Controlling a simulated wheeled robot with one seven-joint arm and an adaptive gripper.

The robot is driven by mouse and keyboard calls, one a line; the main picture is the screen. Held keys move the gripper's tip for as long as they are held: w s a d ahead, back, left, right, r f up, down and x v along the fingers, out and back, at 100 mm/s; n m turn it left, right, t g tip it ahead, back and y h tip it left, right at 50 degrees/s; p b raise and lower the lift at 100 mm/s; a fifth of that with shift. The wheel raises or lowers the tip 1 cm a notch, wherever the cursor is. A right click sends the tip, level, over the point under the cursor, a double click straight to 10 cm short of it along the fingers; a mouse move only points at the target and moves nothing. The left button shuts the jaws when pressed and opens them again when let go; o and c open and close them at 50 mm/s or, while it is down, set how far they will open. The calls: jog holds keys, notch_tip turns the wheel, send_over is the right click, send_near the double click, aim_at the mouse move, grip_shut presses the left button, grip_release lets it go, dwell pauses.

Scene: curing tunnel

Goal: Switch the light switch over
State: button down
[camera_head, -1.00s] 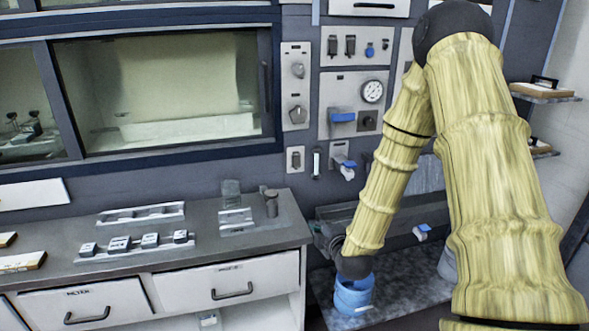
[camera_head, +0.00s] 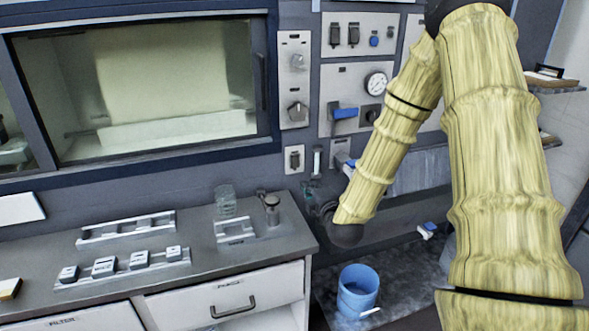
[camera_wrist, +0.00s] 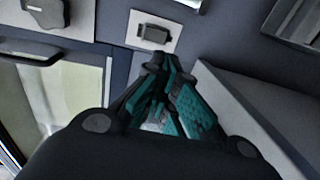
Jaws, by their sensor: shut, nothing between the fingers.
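A small pale plate with a dark rocker, which looks like the light switch (camera_head: 294,159), is on the wall below the knob panel. It also shows in the wrist view as a dark switch (camera_wrist: 154,34) on a light plate, just beyond the fingertips. Whether they touch is unclear, but a gap seems to show.
A grey counter (camera_head: 60,255) holds small blocks in a rack and a glass beaker (camera_head: 225,200). A knob panel (camera_head: 295,80) and a gauge panel with a blue handle (camera_head: 345,112) are above. A blue bucket (camera_head: 357,290) stands low, below my gripper.

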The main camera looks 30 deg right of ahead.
jog(key=p, duration=0.4)
send_near(291, 167)
jog(key=x, duration=0.6)
jog(key=shift+w+r, duration=0.1)
jog(key=shift+r, duration=0.15)
jog(key=shift+f, duration=0.25)
jog(key=shift+w+a+f+b, duration=0.1)
jog(key=shift+f+b, duration=0.15)
jog(key=shift+b, duration=0.35)
jog(key=shift+w+f+t+b, duration=0.15)
jog(key=shift+t+b, duration=0.15)
jog(key=shift+b, duration=0.7)
